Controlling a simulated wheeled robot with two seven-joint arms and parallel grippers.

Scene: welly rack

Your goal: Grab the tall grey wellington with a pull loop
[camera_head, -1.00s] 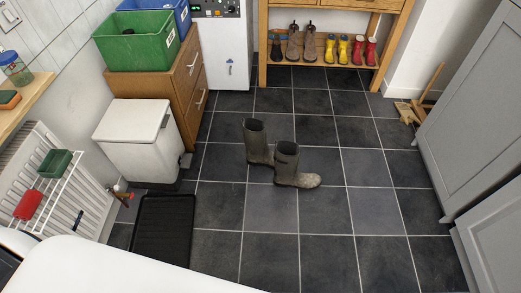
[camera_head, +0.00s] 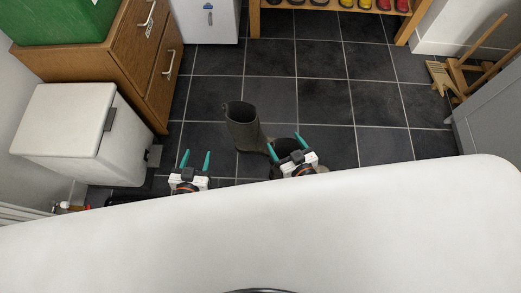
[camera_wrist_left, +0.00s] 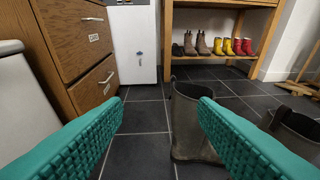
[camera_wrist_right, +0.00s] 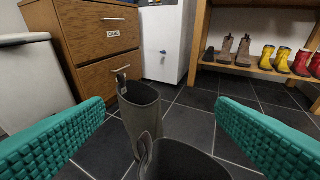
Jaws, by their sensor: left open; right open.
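Two tall grey wellingtons stand upright on the dark tiles. The farther one (camera_head: 242,127) shows in the head view, with a loop at its rim; it is also in the left wrist view (camera_wrist_left: 187,125) and right wrist view (camera_wrist_right: 138,108). The nearer one (camera_head: 287,147) is mostly hidden behind my right gripper and body; its open top fills the bottom of the right wrist view (camera_wrist_right: 180,163). My left gripper (camera_head: 196,160) is open and empty, left of the boots. My right gripper (camera_head: 288,145) is open above the nearer boot, touching nothing I can make out.
A white bin (camera_head: 70,130) and wooden drawer cabinet (camera_head: 140,60) stand at the left. A wooden rack (camera_wrist_right: 262,72) at the back holds several small boots. A wooden boot jack (camera_head: 440,75) is by the grey cupboard (camera_head: 490,110) at the right. Tiles behind the boots are clear.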

